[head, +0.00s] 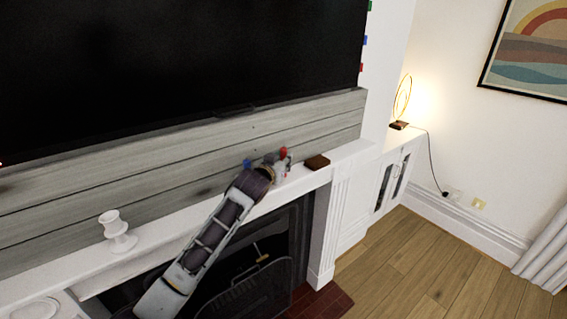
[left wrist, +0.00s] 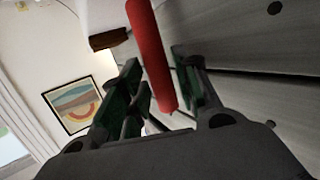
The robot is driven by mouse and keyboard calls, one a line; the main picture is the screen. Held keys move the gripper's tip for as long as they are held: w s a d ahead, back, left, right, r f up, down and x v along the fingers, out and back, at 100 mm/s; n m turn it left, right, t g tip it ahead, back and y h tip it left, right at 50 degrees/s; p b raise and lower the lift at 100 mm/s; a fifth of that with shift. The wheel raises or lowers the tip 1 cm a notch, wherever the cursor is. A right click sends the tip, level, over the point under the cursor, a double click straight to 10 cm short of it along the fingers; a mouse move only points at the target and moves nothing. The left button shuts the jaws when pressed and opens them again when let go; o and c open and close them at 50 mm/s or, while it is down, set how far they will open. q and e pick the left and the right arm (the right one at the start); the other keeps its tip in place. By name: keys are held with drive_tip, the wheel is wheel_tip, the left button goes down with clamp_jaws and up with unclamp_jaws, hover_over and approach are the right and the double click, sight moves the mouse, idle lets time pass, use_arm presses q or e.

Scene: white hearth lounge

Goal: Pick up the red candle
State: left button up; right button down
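The red candle (left wrist: 152,55) is a plain red stick that runs between the two fingers of my left gripper (left wrist: 157,72) in the left wrist view. The fingers stand close on both sides of it; whether both pads press on it I cannot tell. In the head view my left gripper (head: 272,171) is at the mantel, with a small red part (head: 283,152) showing just beyond it. My arm hides most of that spot. My right gripper is not in view.
The white mantel (head: 170,243) holds a white candle holder (head: 117,230) at left and a brown block (head: 317,162) right of my gripper. A blue object (head: 247,164) shows beside the gripper. A large dark screen (head: 180,70) hangs above; the fireplace (head: 262,285) is below.

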use_arm(q)
drive_tip(key=shift+w+d, duration=0.1)
drive_tip(key=shift+w, duration=0.05)
drive_tip(key=shift+c, duration=0.2)
clamp_jaws()
idle(0.3)
drive_tip(key=shift+r, duration=0.1)
